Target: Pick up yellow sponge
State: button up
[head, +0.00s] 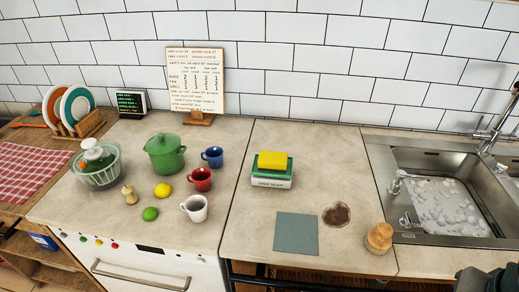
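The yellow sponge (273,160) lies flat in the head view, on top of a small stack near the middle of the counter. Under it is a green layer (270,170), and under that a white and green box or book (271,182) with lettering on its front. The top and front of the sponge are uncovered. A dark part, which looks like my arm, shows at the bottom right corner, well apart from the sponge. No gripper fingers can be seen.
A blue cup (213,156), red cup (200,179) and white cup (195,208) stand left of the stack. The sink (450,205) is right. Counter around the stack is clear.

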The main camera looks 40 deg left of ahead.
aim_at(268, 161)
jog(key=u, duration=1.5)
jog(key=k, duration=1.15)
jog(key=u, duration=0.9)
jog(key=i, duration=1.35)
jog(key=z, duration=0.9)
jog(key=i, duration=0.55)
jog(key=z, duration=0.55)
